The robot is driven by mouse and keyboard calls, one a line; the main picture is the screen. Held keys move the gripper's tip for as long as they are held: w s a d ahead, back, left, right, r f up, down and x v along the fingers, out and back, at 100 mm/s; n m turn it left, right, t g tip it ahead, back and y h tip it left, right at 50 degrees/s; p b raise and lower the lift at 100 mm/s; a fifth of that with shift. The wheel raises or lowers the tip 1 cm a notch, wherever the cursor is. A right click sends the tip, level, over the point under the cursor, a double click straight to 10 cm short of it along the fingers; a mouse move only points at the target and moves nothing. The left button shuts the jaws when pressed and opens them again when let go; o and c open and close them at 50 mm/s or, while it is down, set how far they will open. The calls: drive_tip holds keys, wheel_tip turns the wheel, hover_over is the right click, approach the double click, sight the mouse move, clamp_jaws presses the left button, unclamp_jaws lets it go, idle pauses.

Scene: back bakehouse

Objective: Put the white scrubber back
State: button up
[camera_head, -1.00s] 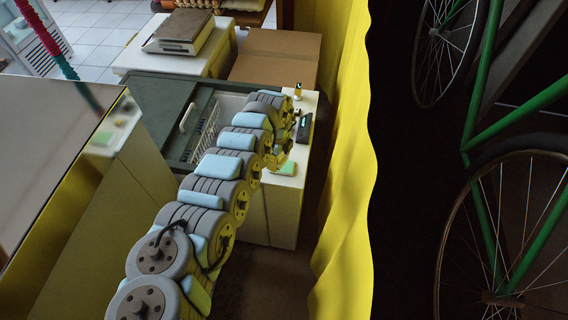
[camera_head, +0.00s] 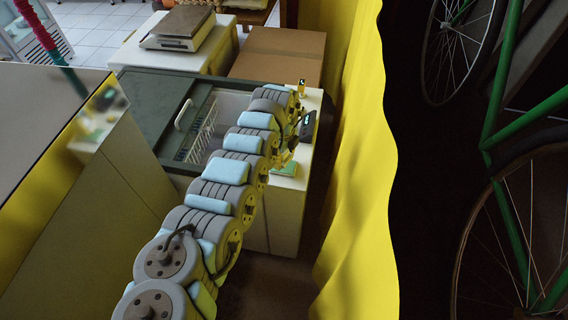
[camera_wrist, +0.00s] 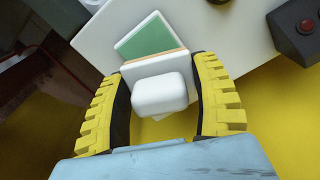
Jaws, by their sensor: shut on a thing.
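The white scrubber (camera_wrist: 158,92) is in the wrist view, between the two yellow fingers of my gripper (camera_wrist: 165,100). It has a rounded white block on a flat white plate with a thin tan edge. My gripper is shut on it. Just beyond it, a green-topped white pad (camera_wrist: 145,38) lies on the white counter top. The green pad also shows in the head view (camera_head: 288,169). In the head view my gripper is largely hidden by my arm, and the scrubber cannot be made out there. Whether the scrubber touches the counter or the pad cannot be told.
The white counter (camera_head: 289,182) carries a dark box (camera_wrist: 296,27) with a red button. A dark green chest (camera_head: 152,100) with a wire basket stands left of my arm. A yellow curtain (camera_head: 355,160) hangs close on the right. A cardboard box (camera_head: 280,55) stands behind.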

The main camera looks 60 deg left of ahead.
drive_tip(key=shift+s+d+f+b, duration=0.1)
drive_tip(key=shift+f+b, duration=0.65)
drive_tip(key=shift+f, duration=0.55)
drive_tip(key=shift+f, duration=0.15)
drive_tip(key=o, duration=1)
wheel_tip(320, 180, up, 12)
drive_tip(key=shift+r+b, duration=0.2)
drive_tip(key=shift+b, duration=0.35)
wheel_tip(320, 180, down, 12)
drive_tip(key=shift+f+p, duration=0.2)
drive_tip(key=shift+p, duration=0.35)
drive_tip(key=shift+r, duration=0.15)
